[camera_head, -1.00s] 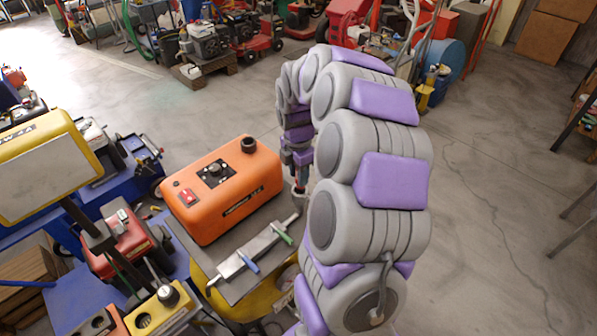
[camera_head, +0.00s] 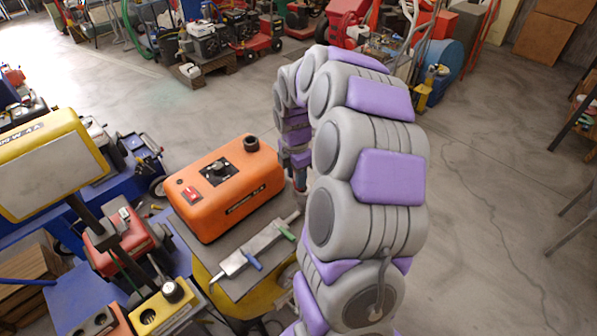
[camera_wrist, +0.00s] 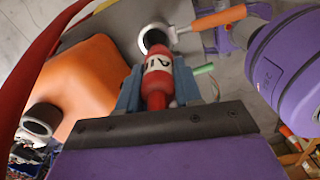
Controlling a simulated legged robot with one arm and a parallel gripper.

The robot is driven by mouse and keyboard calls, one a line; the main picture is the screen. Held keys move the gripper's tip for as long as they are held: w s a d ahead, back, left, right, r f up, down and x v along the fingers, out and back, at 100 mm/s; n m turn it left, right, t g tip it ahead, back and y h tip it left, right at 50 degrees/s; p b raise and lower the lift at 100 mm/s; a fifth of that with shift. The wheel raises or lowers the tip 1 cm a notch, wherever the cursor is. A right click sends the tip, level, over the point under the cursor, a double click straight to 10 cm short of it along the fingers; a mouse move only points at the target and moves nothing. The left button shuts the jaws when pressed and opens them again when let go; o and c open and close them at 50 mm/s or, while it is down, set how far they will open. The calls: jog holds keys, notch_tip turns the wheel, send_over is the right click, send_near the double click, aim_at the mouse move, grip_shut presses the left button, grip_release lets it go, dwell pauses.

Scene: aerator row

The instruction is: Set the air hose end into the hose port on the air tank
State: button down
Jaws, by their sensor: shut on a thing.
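My gripper (camera_wrist: 160,88) is shut on the air hose end (camera_wrist: 157,78), a red fitting marked "AIR" with a black tip. The black tip is at a pale metal ring (camera_wrist: 148,30) in the wrist view; I cannot tell whether it sits inside or only overlaps it. The orange air tank (camera_head: 225,188) stands on a grey top. A dark round collar, likely the hose port (camera_head: 251,143), rises from its far corner; it also shows in the wrist view (camera_wrist: 40,120). In the head view my gripper (camera_head: 300,172) is right of the tank, and the hose end is mostly hidden.
A metal bar (camera_head: 252,247) with blue and green handles lies before the tank. An orange handle (camera_wrist: 218,18) is beside the ring. A red hose (camera_wrist: 38,65) curves along the wrist view's left. A yellow-framed panel (camera_head: 48,165) stands left.

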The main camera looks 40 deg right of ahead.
jog(key=shift+a, duration=0.15)
jog(key=shift+f, duration=0.25)
